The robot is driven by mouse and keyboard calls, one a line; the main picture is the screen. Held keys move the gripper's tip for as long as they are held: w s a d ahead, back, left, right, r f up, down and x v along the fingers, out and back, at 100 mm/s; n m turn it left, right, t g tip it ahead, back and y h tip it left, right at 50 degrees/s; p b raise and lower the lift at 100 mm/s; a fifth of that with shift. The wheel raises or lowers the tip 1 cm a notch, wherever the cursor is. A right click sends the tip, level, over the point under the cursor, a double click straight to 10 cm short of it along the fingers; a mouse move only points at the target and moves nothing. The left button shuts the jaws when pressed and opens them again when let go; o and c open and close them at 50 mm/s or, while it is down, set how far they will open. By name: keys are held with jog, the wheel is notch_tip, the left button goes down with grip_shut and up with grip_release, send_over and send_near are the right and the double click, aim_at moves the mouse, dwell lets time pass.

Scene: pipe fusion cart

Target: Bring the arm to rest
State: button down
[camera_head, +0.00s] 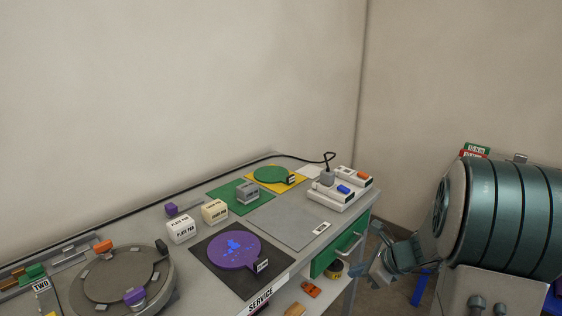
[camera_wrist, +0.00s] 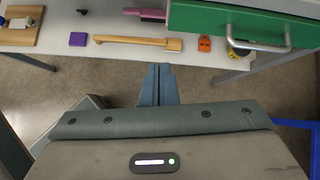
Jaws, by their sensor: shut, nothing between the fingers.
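My gripper (camera_head: 368,276) hangs low beside the right end of the cart in the head view, below the worktop and near the green drawer (camera_head: 340,246). In the wrist view my gripper's two blue-grey fingers (camera_wrist: 158,78) lie together with nothing between them. They point toward the cart's lower shelf (camera_wrist: 110,50) and appear over the floor, apart from the shelf. Part of my arm hides what is behind it at the right of the head view.
The worktop holds a purple disc (camera_head: 234,250), a green disc (camera_head: 271,175), a white holder (camera_head: 340,194) and a round turntable (camera_head: 110,275). A wooden-handled tool (camera_wrist: 135,41), a purple block (camera_wrist: 78,39) and an orange piece (camera_wrist: 204,43) lie on the lower shelf. The drawer handle (camera_wrist: 262,48) projects.

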jog(key=s+a+r+n+g+h+p, duration=0.1)
jog(key=s+a+r+n+h, duration=0.1)
jog(key=s+n, duration=0.4)
jog(key=s+a+r+n+g+h+p, duration=0.1)
jog(key=s+a+r+n+h, duration=0.1)
jog(key=s+r+n, duration=0.4)
jog(key=s+a+r+n+g+h+p, duration=0.1)
jog(key=s+a+r+n, duration=0.3)
jog(key=s+n, duration=0.4)
jog(key=n+h+p, duration=0.1)
jog(key=n, duration=0.4)
jog(key=shift+s+a, duration=0.2)
jog(key=shift+a, duration=0.1)
